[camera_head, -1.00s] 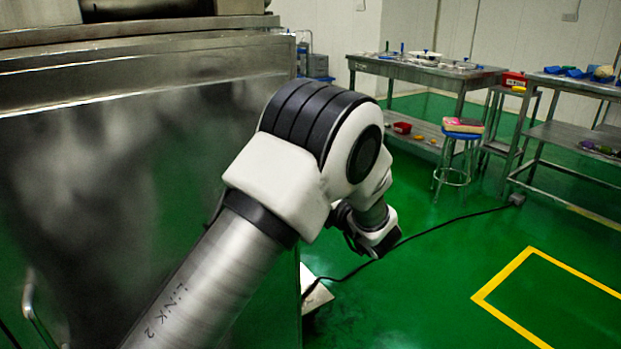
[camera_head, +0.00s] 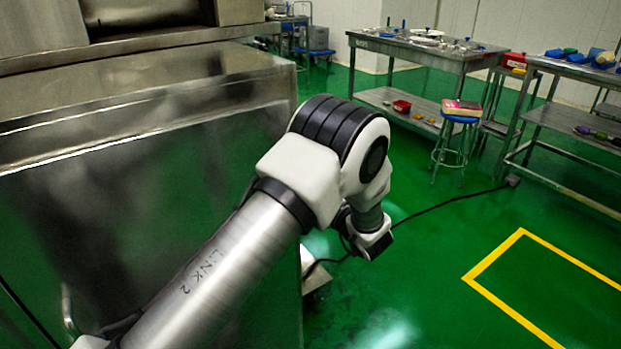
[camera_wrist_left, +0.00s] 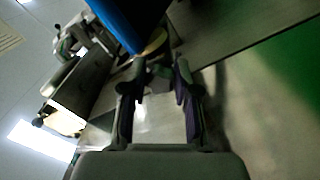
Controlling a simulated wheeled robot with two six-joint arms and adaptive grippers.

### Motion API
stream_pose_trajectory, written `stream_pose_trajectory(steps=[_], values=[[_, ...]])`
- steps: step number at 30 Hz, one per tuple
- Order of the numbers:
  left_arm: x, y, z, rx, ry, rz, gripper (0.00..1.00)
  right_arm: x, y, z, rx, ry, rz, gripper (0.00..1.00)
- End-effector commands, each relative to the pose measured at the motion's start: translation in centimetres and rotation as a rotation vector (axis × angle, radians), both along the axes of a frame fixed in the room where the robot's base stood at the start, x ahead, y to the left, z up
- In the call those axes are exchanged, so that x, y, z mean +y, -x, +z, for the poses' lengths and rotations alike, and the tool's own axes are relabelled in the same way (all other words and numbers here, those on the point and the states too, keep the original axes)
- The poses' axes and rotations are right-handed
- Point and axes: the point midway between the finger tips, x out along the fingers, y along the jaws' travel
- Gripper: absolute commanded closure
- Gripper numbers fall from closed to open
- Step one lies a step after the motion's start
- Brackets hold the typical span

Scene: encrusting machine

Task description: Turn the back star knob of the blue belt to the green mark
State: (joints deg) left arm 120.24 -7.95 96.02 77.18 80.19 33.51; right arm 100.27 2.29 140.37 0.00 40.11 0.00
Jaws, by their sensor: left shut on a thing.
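In the left wrist view my left gripper (camera_wrist_left: 157,78) is shut on a dark star knob (camera_wrist_left: 159,73), which sits between its fingertips. The knob is small and partly hidden by the fingers, so its angle is unclear. The blue belt (camera_wrist_left: 128,18) runs just beyond it at the top. I can make out no green mark. My right gripper is in neither view.
A steel table with dishes (camera_head: 425,50) stands at the back. A blue stool (camera_head: 458,120) with a pink and yellow item stands in front of it. A black cable (camera_head: 440,208) crosses the green floor. A yellow floor outline (camera_head: 500,255) lies at right, with clear floor around it.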

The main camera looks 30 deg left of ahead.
Motion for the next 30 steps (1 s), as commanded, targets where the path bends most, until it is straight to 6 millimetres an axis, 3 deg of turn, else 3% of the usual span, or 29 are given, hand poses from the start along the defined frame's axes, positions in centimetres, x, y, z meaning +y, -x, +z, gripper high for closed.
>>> stream_pose_trajectory(steps=[3, 12, 30], values=[[0.0, 0.0, 0.4, 0.097, -0.040, 0.000, 1.00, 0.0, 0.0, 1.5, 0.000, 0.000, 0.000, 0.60], [0.1, 0.0, 0.2, 0.302, -0.125, 0.000, 1.00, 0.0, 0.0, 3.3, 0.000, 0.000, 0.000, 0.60], [0.1, 0.1, -0.1, 0.418, -0.173, 0.000, 1.00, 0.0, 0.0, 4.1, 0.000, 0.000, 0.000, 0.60]])
